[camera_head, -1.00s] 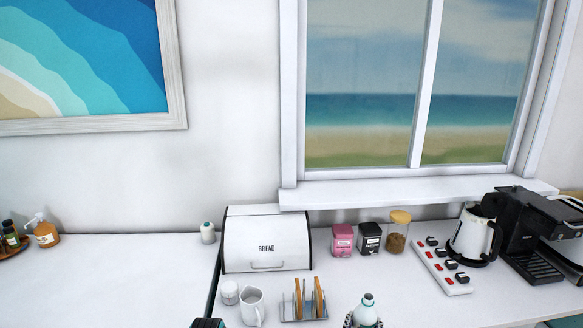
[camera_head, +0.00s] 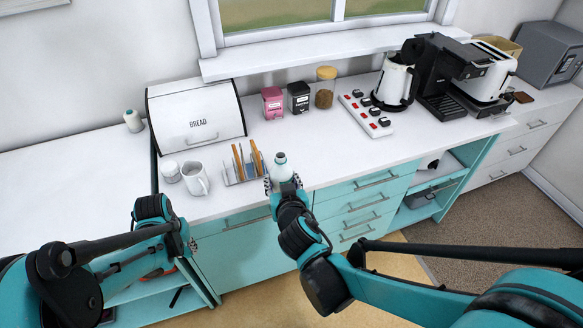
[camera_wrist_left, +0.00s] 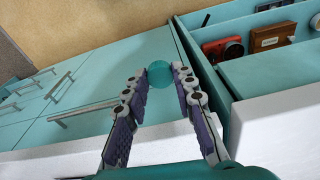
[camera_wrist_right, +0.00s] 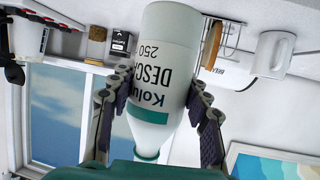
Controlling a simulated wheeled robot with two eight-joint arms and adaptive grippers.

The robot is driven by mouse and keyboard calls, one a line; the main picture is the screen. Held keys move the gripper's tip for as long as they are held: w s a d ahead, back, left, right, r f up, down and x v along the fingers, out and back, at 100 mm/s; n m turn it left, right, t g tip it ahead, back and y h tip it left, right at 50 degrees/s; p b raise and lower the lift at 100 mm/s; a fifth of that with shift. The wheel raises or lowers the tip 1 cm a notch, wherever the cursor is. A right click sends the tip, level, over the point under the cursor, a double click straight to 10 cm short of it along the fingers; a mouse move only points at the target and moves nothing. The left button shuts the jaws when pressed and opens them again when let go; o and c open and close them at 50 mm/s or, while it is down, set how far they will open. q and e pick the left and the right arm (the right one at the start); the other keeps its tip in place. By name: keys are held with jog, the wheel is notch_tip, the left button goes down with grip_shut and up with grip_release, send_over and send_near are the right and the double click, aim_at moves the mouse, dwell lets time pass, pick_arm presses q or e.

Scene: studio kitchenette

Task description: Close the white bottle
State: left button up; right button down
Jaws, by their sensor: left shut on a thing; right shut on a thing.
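The white bottle (camera_head: 283,172) stands upright at the counter's front edge, with a teal band near its top. My right gripper (camera_head: 282,184) is shut around its body. In the right wrist view the bottle (camera_wrist_right: 165,70) appears upside down between the fingers (camera_wrist_right: 155,105), with dark lettering and its narrowing top partly hidden. My left gripper (camera_head: 191,245) is in front of the counter, lower and to the left of the bottle, apart from it. In the left wrist view its fingers (camera_wrist_left: 162,80) are shut on a small round teal cap (camera_wrist_left: 160,73).
Counter right of the bottle is clear up to the power strip (camera_head: 367,117).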

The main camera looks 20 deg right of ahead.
jog(key=a+y, duration=0.1)
jog(key=s+a+n, duration=0.1)
jog(key=a, duration=0.1)
jog(key=s+a+r+n+y, duration=0.1)
jog(key=shift+a+y, duration=0.3)
pick_arm(q)
jog(key=w+d+r+m, duration=0.2)
jog(key=w+d+r, duration=0.2)
jog(key=d+r, duration=0.35)
jog(key=w+d+r+m, duration=0.1)
jog(key=w+d+r, duration=0.4)
jog(key=r, duration=0.4)
jog(key=s+d+r+m, duration=0.1)
jog(key=s+d+r, duration=0.2)
jog(key=d+r, duration=0.3)
jog(key=s+d+r+m, duration=0.2)
jog(key=s+d+r, duration=0.2)
jog(key=r, duration=0.9)
jog(key=d, duration=0.3)
jog(key=shift+r+h, duration=0.4)
jog(key=shift+f, duration=0.15)
jog(key=shift+f, duration=1.9)
